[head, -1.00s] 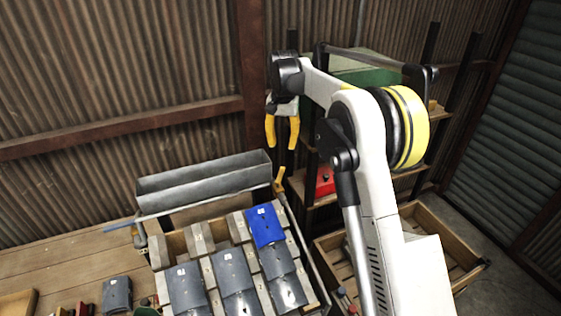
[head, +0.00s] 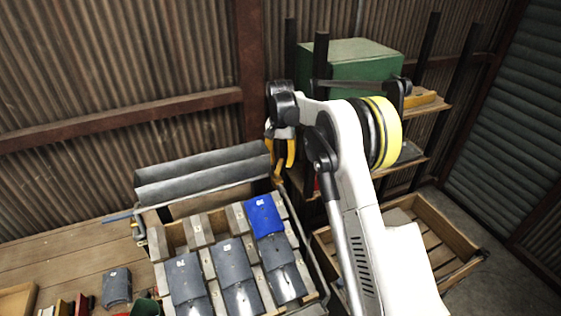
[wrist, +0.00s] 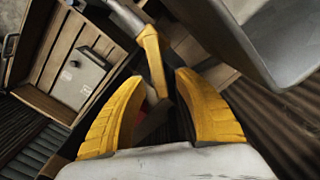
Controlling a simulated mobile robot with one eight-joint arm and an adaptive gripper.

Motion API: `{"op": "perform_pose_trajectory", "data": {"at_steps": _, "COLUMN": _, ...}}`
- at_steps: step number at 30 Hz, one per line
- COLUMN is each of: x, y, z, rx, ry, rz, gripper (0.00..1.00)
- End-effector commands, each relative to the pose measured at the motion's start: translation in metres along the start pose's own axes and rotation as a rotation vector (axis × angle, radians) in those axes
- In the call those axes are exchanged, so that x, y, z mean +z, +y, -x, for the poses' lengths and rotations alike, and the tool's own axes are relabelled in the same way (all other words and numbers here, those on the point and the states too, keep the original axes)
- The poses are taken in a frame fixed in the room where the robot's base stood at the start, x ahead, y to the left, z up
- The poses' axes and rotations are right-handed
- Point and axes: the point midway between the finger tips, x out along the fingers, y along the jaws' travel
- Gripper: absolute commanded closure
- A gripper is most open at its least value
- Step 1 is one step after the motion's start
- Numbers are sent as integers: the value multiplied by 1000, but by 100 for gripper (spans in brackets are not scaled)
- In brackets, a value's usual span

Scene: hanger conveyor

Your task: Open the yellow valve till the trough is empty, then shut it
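The yellow valve lever (head: 279,168) stands at the right end of the grey trough (head: 205,176) in the head view. In the wrist view the lever (wrist: 152,62) slants between and just beyond my fingertips. My gripper (head: 280,160) has its yellow fingers apart and pointing down at the lever. In the wrist view my gripper (wrist: 160,80) holds nothing, and I cannot tell whether a finger touches the lever. The trough (wrist: 285,38) fills the upper right of the wrist view. Its contents cannot be made out.
Grey and blue roof tiles (head: 264,217) lie on a wooden rack below the trough. A rusty corrugated wall (head: 120,65) stands close behind. A shelf with a green box (head: 350,60) is at the right, above a wooden crate (head: 440,225).

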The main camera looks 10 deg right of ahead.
Motion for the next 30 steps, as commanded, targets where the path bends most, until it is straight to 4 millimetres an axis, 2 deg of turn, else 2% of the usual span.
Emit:
{"op": "perform_pose_trajectory", "data": {"at_steps": 5, "x": 0, "y": 0, "z": 0, "rx": 0, "ry": 0, "rz": 0, "gripper": 63}}
{"op": "perform_pose_trajectory", "data": {"at_steps": 6, "x": 0, "y": 0, "z": 0, "rx": 0, "ry": 0, "rz": 0, "gripper": 76}}
{"op": "perform_pose_trajectory", "data": {"at_steps": 8, "x": 0, "y": 0, "z": 0, "rx": 0, "ry": 0, "rz": 0, "gripper": 94}}
{"op": "perform_pose_trajectory", "data": {"at_steps": 9, "x": 0, "y": 0, "z": 0, "rx": 0, "ry": 0, "rz": 0, "gripper": 100}}
{"op": "perform_pose_trajectory", "data": {"at_steps": 23, "x": 0, "y": 1, "z": 0, "rx": 0, "ry": 0, "rz": -21, "gripper": 100}}
{"op": "perform_pose_trajectory", "data": {"at_steps": 30, "x": 0, "y": 7, "z": 0, "rx": 0, "ry": -1, "rz": -131, "gripper": 100}}
